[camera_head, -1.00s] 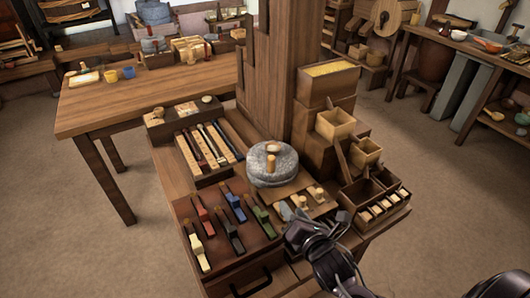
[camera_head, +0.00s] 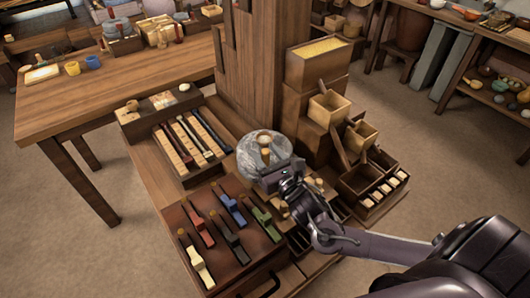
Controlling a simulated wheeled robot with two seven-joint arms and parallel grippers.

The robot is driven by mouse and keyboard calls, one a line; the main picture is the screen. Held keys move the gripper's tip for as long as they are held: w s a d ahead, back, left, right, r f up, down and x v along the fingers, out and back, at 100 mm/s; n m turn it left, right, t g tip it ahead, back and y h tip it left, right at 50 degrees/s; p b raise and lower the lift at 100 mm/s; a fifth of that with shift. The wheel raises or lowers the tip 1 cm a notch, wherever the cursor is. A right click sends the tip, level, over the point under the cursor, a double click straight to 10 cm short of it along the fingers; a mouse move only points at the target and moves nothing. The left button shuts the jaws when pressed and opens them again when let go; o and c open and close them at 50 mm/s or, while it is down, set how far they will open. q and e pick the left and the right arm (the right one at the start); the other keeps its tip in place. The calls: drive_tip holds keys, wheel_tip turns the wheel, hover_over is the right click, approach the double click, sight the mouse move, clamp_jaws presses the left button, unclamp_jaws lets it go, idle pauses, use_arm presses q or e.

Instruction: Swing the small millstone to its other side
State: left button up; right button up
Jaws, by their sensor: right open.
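The small millstone (camera_head: 249,151) is a round grey stone standing on the wooden bench near the tall post. Two light wooden parts show on its top, one at its middle (camera_head: 264,139) and a peg (camera_head: 265,154) nearer to me. My right gripper (camera_head: 269,172) is at the near right edge of the stone, just in front of the peg, and hides part of the stone's front. It is open with nothing seen in it. Whether its fingers touch the peg cannot be told. My left gripper is out of view.
A tray of colored-handled tools (camera_head: 222,265) lies in front of the stone, and a rack of sticks (camera_head: 187,145) to its left. Stepped wooden boxes (camera_head: 317,68) and small bins (camera_head: 372,158) crowd its right. The post (camera_head: 252,65) stands behind.

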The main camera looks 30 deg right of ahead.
drive_tip(key=shift+w, duration=0.35)
clamp_jaws()
